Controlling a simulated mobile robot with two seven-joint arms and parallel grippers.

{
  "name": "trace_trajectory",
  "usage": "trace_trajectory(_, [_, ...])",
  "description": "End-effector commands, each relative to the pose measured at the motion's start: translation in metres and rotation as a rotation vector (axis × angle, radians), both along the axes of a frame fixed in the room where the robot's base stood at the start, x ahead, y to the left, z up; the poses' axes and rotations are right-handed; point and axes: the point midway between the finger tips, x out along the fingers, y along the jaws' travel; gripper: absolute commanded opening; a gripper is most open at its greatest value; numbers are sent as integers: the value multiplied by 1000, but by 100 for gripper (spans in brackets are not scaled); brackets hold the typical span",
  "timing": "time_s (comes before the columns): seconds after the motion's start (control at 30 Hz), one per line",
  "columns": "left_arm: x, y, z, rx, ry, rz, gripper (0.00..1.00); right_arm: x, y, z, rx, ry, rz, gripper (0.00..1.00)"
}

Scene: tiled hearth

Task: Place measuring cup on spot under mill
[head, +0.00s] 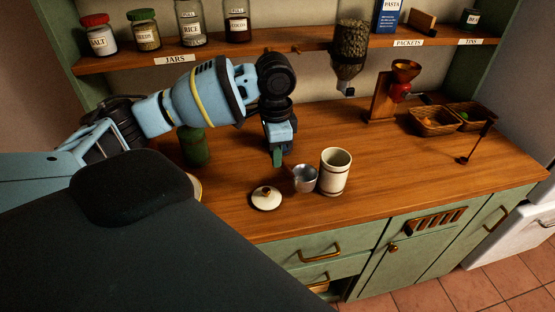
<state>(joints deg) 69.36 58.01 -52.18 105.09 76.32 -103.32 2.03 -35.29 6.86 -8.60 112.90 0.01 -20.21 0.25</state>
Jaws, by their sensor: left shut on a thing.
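The measuring cup (305,179) is a small metal cup in the middle of the wooden counter, just left of a cream canister. I cannot tell whether its base touches the counter. My left gripper (278,158) reaches down from the upper left and is shut on the cup at its left side; the grip itself is partly hidden. The mill (402,84), with a copper funnel and red body on a wooden stand, is at the back right. The spot under it (381,115) looks empty, though its details are too small to tell. My right gripper is not in view.
The cream canister (335,172) stands open, its lid (266,198) lying to the left. A dispenser of beans (350,50) hangs from the shelf. Baskets (434,121) and a dark scoop-like tool (477,143) are right. A green jar (195,147) stands left. Counter between canister and mill is clear.

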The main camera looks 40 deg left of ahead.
Motion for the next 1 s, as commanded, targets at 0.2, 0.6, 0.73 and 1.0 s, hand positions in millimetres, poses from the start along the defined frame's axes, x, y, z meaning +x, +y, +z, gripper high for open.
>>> trace_trajectory(0.2, [4, 3, 0, 0, -1, -2, 0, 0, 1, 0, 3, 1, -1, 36])
trace_trajectory(0.6, [9, 9, -34, 1, -1, -2, 0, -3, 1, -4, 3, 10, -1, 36])
trace_trajectory(0.73, [10, 9, -36, 1, -3, -2, 0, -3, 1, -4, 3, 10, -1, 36])
trace_trajectory(1.0, [9, 9, -38, 1, -2, -1, 0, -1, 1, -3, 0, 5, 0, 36])
